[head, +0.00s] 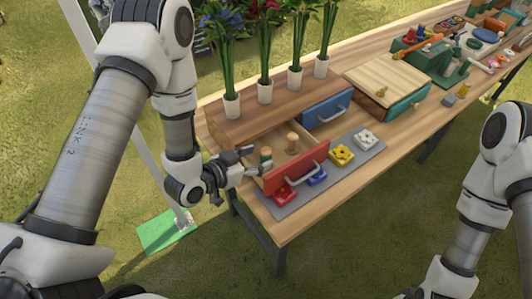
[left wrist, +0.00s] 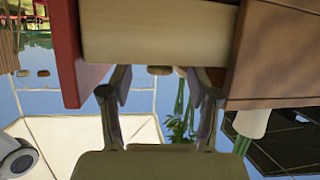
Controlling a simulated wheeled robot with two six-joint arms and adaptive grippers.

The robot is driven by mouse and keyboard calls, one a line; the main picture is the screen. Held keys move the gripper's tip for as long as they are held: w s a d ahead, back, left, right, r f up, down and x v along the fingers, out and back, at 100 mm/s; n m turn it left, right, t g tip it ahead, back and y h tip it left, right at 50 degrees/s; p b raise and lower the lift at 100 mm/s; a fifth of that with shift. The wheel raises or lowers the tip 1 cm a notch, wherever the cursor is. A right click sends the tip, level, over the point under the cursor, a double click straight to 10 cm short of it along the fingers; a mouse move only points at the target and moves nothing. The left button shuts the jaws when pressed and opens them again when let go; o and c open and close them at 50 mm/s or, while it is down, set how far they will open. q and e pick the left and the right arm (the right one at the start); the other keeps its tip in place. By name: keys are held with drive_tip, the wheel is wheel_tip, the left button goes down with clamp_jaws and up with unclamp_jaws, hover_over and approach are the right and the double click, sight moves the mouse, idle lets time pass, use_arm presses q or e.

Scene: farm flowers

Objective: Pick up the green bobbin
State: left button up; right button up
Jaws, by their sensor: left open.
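The green bobbin (head: 265,155), a small spool with green thread and a wooden end, stands in the open red-fronted drawer (head: 298,168). My left gripper (head: 255,163) is open at the drawer's left side, with its fingertips close beside the green bobbin. I cannot tell whether they touch it. In the left wrist view the open fingers (left wrist: 160,92) lie at the drawer's pale side wall (left wrist: 158,35). A small brown piece shows between them, but I cannot tell what it is. My right gripper is out of view; only its arm shows.
A plain wooden bobbin (head: 292,142) stands in the same drawer. Flowers in white pots (head: 232,106) line the back of the cabinet. Red, blue, yellow and white flower blocks lie on a grey mat (head: 345,173) in front.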

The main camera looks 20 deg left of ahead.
sight(266, 153)
use_arm(q)
drive_tip(key=x, duration=0.4)
drive_tip(key=shift+w+p, duration=0.15)
drive_tip(key=shift+p, duration=0.25)
drive_tip(key=c, duration=1.1)
